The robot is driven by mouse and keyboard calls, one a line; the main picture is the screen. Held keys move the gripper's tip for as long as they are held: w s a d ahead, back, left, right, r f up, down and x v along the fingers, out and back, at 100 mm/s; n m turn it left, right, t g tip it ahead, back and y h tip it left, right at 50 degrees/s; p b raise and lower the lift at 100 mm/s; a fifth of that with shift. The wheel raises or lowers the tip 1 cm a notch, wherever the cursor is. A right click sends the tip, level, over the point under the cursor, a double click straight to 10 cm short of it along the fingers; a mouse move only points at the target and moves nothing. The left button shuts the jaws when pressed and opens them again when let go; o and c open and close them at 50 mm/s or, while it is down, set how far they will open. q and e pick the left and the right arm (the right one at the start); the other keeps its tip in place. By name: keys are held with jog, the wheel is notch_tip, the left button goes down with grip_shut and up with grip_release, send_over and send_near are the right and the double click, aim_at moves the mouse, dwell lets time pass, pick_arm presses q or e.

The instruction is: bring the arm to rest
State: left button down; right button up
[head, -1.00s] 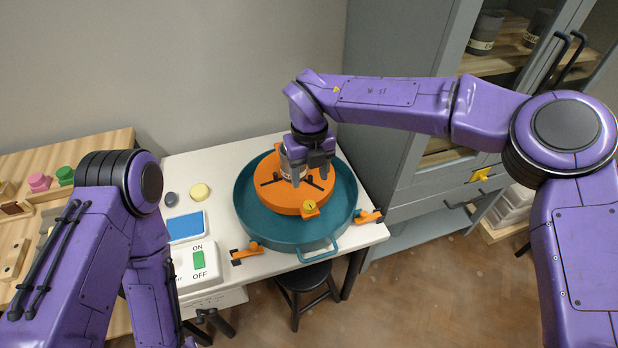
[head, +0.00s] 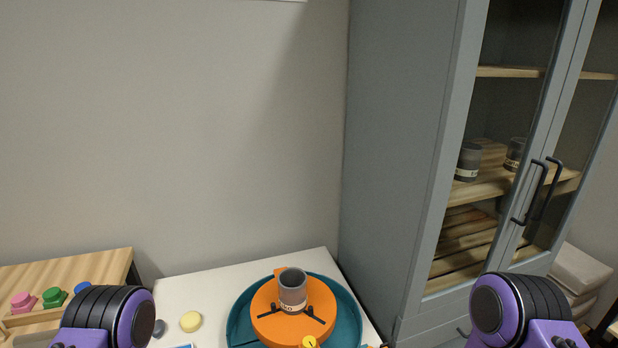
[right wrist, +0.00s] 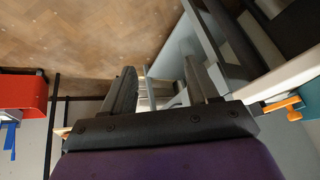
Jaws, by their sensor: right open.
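My right arm (head: 530,312) shows at the lower right of the head view, drawn back from the table. Its gripper is outside the head view. In the right wrist view my right gripper (right wrist: 165,90) is open and empty, its fingers apart above the wooden floor. My left arm (head: 108,318) shows at the lower left of the head view, and its gripper is out of sight. A grey cup (head: 292,290) stands upright on the orange wheel head (head: 262,322) inside the teal basin (head: 240,325), with no gripper touching it.
A grey-blue cabinet (head: 400,150) with glass doors stands to the right, with dark cups (head: 468,162) on a shelf. The white table (head: 215,288) holds a yellow sponge (head: 190,321). A wooden table (head: 70,268) at left carries coloured pieces. The wall area above the table is clear.

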jog(key=s+d+n+g+h, duration=0.1)
jog(key=s+d, duration=0.4)
jog(key=s, duration=0.3)
jog(key=shift+d+f+g, duration=0.25)
jog(key=shift+d+g, duration=0.15)
dwell(0.7)
